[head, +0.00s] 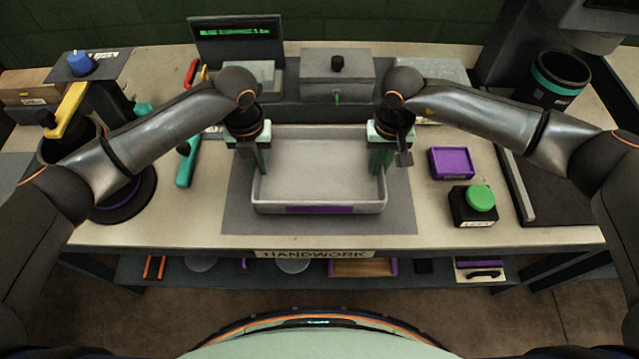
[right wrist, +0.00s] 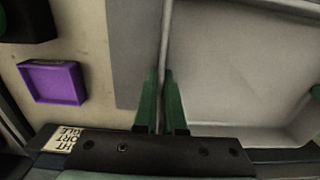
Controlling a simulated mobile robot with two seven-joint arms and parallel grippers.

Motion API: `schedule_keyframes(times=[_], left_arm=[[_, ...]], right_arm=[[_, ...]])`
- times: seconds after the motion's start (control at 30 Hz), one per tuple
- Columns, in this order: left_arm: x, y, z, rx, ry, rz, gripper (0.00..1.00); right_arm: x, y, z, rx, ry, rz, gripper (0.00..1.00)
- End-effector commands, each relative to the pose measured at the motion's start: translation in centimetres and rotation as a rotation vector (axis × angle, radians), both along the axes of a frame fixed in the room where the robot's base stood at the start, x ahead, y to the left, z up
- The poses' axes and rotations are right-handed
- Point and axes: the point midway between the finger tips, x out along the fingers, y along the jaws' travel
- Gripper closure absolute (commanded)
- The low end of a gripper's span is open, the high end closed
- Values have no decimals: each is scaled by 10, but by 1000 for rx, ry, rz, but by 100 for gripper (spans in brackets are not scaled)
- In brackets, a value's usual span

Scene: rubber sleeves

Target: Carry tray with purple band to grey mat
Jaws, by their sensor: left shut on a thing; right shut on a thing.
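The pale grey tray (head: 318,185) with a purple band (head: 319,209) on its front wall is in the middle of the head view. It appears level and lies over the grey mat (head: 400,215); I cannot tell whether it touches the mat. My left gripper (head: 252,165) is shut on the tray's left wall. My right gripper (head: 381,165) is shut on its right wall. In the right wrist view the green fingers (right wrist: 162,105) pinch the tray's rim (right wrist: 165,45) between them. The tray looks empty.
A purple box (head: 451,162) and a green button on a black base (head: 480,198) stand right of the mat. A teal-handled tool (head: 188,163) lies to the left. A grey box (head: 337,74) and a small screen (head: 237,36) stand behind. A shelf with several items is below.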

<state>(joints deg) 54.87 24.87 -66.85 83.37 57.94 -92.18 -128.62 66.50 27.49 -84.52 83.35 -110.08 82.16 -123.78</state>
Motion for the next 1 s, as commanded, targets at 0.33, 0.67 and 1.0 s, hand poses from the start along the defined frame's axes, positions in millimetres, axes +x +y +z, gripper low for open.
schedule_keyframes(times=[0.33,0.67,1.0], left_arm=[[0,3,-13,6,0,4,100],[1,3,-32,6,0,4,100],[0,3,-50,6,0,4,92]], right_arm=[[1,-3,-13,-6,0,-4,100],[1,-3,-32,-6,0,-4,100],[1,-3,-50,-6,1,-4,92]])
